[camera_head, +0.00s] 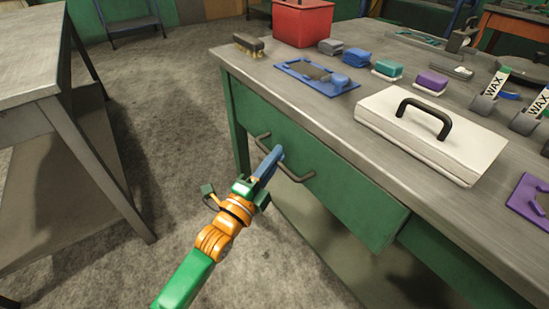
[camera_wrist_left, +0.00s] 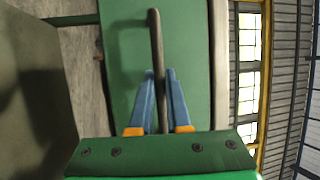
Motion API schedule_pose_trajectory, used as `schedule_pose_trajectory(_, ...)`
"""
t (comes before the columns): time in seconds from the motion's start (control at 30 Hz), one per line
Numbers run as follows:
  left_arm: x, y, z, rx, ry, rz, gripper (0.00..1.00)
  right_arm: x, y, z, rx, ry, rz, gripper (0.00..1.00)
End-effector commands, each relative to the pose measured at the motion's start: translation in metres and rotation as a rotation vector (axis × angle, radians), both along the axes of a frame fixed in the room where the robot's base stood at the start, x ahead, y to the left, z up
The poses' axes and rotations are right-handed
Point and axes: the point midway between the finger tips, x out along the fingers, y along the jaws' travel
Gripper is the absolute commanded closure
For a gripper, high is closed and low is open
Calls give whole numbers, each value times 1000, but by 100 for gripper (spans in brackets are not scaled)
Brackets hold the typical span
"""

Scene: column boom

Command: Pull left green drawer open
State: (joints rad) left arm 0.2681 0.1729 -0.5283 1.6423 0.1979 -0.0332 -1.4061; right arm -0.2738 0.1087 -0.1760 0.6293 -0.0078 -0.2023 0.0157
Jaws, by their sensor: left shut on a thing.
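The left green drawer (camera_head: 345,190) is in the front of the grey-topped workbench, with a dark bar handle (camera_head: 298,176) across it. My left gripper (camera_head: 275,158) comes in from the lower left, and its blue fingers are at the middle of the handle. In the left wrist view, the handle (camera_wrist_left: 155,40) runs between the two blue fingers (camera_wrist_left: 160,80), which are shut on it. The green drawer front (camera_wrist_left: 185,50) lies behind it. I cannot tell whether the drawer stands out from the bench. My right gripper is not in view.
On the bench top (camera_head: 330,110) are a white case (camera_head: 400,140), a blue tray (camera_head: 300,80), a brush (camera_head: 248,44), a red box (camera_head: 302,22) and several small blocks. Another grey table (camera_head: 40,60) stands at the left. Bare floor (camera_head: 170,110) lies between them.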

Motion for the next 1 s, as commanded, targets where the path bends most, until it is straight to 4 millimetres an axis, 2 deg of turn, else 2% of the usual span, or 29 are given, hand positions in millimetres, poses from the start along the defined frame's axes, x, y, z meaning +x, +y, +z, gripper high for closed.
schedule_pose_trajectory(0.77,0,1,0,1,0,1,100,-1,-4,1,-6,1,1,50)
schedule_pose_trajectory(1.0,-13,18,2,5,3,1,100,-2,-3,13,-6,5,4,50)
